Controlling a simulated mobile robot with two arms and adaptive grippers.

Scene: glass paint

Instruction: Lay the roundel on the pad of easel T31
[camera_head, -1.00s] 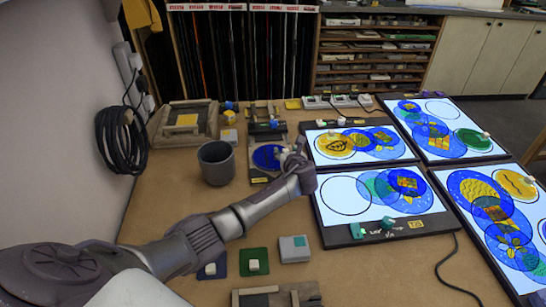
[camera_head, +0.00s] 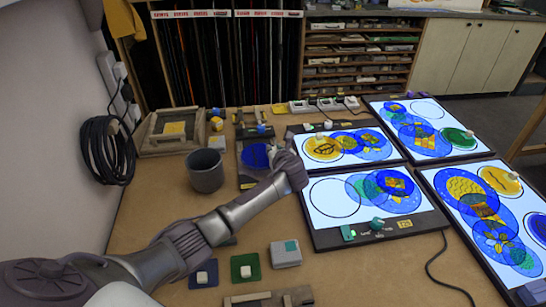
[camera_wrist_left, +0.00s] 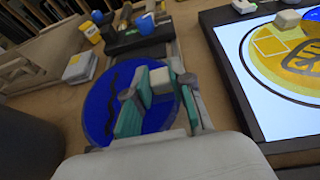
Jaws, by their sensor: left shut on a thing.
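My left gripper (camera_head: 278,152) reaches over the bench. In the left wrist view its teal-padded fingers (camera_wrist_left: 158,95) are shut on the pale knob of a blue roundel (camera_wrist_left: 100,108) with a dark wavy line. The roundel also shows in the head view (camera_head: 254,156), by a dark narrow stand; I cannot tell whether it touches it. Lit easels stand to the right: a near one (camera_head: 322,222) with an empty black ring, a back-left one (camera_head: 398,146), a back-right one (camera_head: 462,155) and a right one (camera_head: 497,271). I cannot read T31 on any. My right gripper is out of view.
A grey cup (camera_head: 205,172) stands left of the gripper. Small pads (camera_head: 245,268) and a grey box (camera_head: 286,254) lie in front. A cable crosses the front right bench.

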